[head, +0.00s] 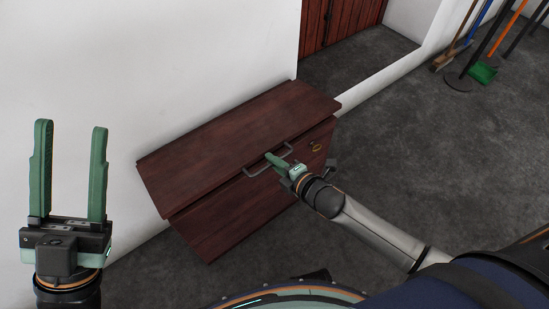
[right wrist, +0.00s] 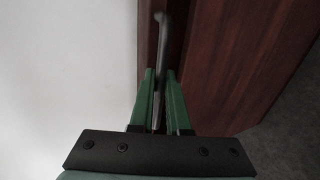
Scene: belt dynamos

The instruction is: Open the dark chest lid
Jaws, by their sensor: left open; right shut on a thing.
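The dark reddish-brown wooden chest (head: 235,225) stands against the white wall. Its lid (head: 225,132) lies over the top and looks closed or nearly so. A grey metal bar handle (head: 256,172) sits at the lid's front edge. My right gripper (head: 278,161) is at this handle, and in the right wrist view its green fingers (right wrist: 160,95) are shut on the bar (right wrist: 161,45). My left gripper (head: 70,165) is raised at the left, open and empty, apart from the chest.
The white wall (head: 200,60) rises right behind the chest. Several long-handled tools and a green dustpan (head: 484,72) stand at the far right. Grey floor (head: 410,150) is clear to the right.

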